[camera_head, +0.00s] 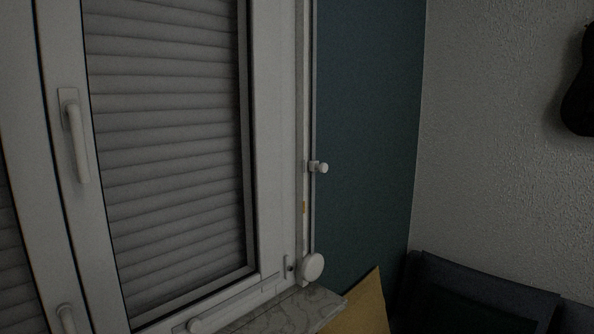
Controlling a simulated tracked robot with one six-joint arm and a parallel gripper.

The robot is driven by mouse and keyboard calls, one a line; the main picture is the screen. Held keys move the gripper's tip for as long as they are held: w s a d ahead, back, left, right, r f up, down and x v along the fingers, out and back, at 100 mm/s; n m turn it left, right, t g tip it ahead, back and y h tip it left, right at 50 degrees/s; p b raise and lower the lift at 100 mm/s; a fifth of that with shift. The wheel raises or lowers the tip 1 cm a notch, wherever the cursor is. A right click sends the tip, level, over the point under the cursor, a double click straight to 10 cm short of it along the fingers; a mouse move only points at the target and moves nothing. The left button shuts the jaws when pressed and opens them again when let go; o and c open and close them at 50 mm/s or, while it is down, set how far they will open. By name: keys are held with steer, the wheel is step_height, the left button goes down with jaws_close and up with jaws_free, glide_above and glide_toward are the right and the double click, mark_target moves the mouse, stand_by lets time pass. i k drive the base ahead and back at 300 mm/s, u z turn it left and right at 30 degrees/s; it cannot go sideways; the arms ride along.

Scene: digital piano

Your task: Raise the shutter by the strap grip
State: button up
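The grey slatted shutter (170,140) fills the window pane and reaches down to the bottom of the glass. A narrow vertical strap (306,100) runs along the right side of the window frame. A small pale knob, which looks like the strap grip (319,168), sticks out from the strap about halfway down. A round white disc (312,267) sits at the strap's lower end, near the sill. My gripper is not in view.
A white window handle (76,140) points down on the left frame. A marbled sill (290,312) juts out below, with a yellow cushion (362,305) beside it. A dark sofa or chair (480,295) stands at lower right. A dark object (580,90) hangs on the right wall.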

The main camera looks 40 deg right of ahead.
mark_target(314, 166)
steer(key=u, duration=0.9)
steer(key=k, duration=1.45)
steer(key=z, duration=0.3)
steer(key=i, duration=1)
steer(key=z, duration=0.1)
